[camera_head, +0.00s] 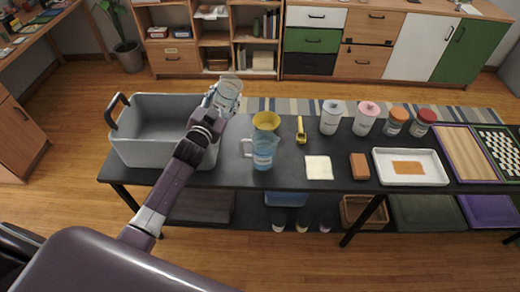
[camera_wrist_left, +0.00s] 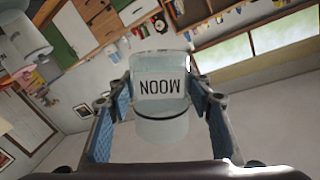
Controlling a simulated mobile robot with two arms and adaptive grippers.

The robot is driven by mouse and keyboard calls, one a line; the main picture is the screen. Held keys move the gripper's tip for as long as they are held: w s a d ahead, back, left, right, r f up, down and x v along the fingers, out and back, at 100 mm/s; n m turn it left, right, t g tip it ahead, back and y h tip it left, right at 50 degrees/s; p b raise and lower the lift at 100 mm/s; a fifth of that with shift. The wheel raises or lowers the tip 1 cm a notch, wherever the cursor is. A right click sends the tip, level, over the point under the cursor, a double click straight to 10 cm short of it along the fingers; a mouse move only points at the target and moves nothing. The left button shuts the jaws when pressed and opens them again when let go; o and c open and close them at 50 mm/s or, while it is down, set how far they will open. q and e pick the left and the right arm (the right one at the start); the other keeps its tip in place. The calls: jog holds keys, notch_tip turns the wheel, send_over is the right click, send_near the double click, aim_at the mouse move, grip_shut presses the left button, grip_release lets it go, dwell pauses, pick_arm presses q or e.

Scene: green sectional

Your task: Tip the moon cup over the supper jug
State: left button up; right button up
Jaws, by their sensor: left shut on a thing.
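The moon cup (camera_wrist_left: 160,128) is a clear cup with the word MOON on a pale label, upside down in the left wrist view. My left gripper (camera_wrist_left: 160,98) is shut on the cup, with a blue-padded finger on either side. In the head view the cup (camera_head: 230,88) is held above the back of the table, by the grey bin's right end. A clear blue jug (camera_head: 263,152) with a handle on its left stands on the table, to the right of and nearer than the cup. Its label is too small to read. My right gripper is not in view.
A grey bin (camera_head: 150,151) stands left of the jug. A yellow bowl-like thing (camera_head: 266,120) is right behind the jug, and a yellow scoop (camera_head: 301,132) is to its right. Several lidded jars, a cream square (camera_head: 318,167), a brown block (camera_head: 359,166) and a white tray (camera_head: 431,178) lie further right.

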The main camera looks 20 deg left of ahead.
aim_at(220, 91)
pick_arm(q)
jog(key=shift+r+n+p, duration=0.1)
jog(key=shift+n+p, duration=0.35)
jog(key=shift+n, duration=0.35)
jog(key=shift+n+p, duration=0.3)
jog(key=shift+n, duration=1.2)
notch_tip(220, 91, up, 4)
jog(key=p, duration=0.4)
jog(key=shift+f, duration=0.2)
